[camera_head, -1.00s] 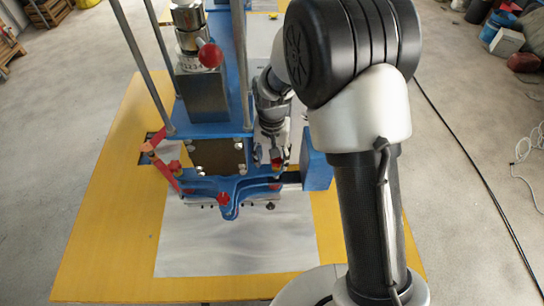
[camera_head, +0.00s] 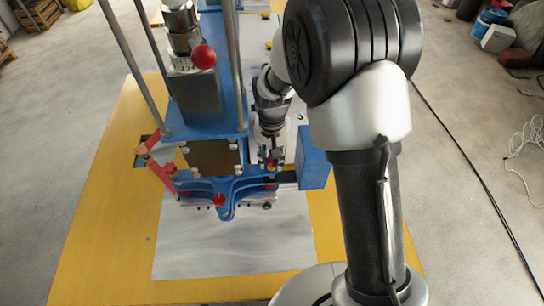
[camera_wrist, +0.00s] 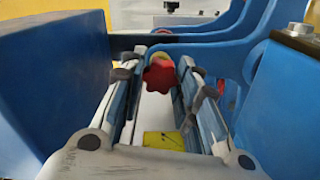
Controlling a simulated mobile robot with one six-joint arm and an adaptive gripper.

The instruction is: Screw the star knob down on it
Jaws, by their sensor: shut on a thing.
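A red star knob (camera_wrist: 163,76) sits between the fingertips of my gripper (camera_wrist: 160,72) in the wrist view, with something yellow just behind it. My gripper is shut on this knob. In the head view my gripper (camera_head: 271,160) reaches down at the right end of the blue clamp (camera_head: 235,184) on the press, with a little red showing at its tips. Whether the knob touches a thread or seat is hidden.
A blue block (camera_head: 314,171) stands close to the right of my gripper and fills the left of the wrist view (camera_wrist: 55,80). Steel columns (camera_head: 240,65) rise behind. A red linkage (camera_head: 158,165) is at left. The grey sheet (camera_head: 230,250) in front is clear.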

